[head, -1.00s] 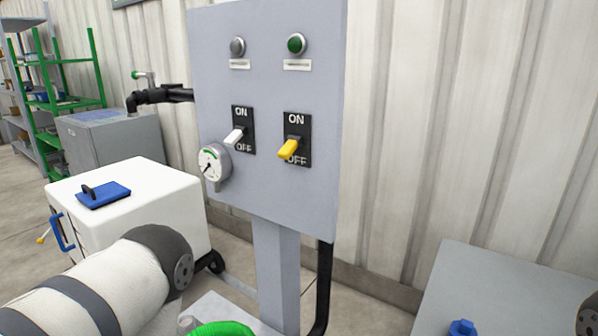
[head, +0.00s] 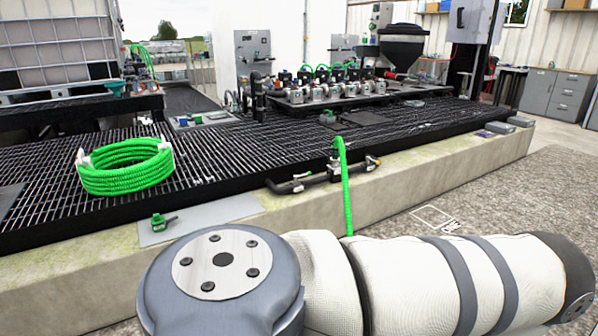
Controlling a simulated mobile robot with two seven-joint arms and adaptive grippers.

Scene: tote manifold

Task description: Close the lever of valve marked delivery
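No label reading delivery can be made out, so I cannot tell which valve it is. A row of several grey valves or pumps, the manifold (head: 335,92), stands on the grating at the back middle. A dark pipe with fittings (head: 325,174) runs along the platform's front edge, with a green hose (head: 345,190) hanging over it. A small green-handled fitting (head: 159,222) sits on a grey plate at the front left. One of my arms crosses the bottom of the picture; neither gripper is in view.
A coiled green hose (head: 125,167) lies on the black grating (head: 225,158). A caged white tote (head: 55,40) stands at the back left. A black hopper (head: 402,48) is behind the manifold. The raised concrete curb (head: 420,178) bounds the platform; gravelly floor (head: 560,190) lies open at right.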

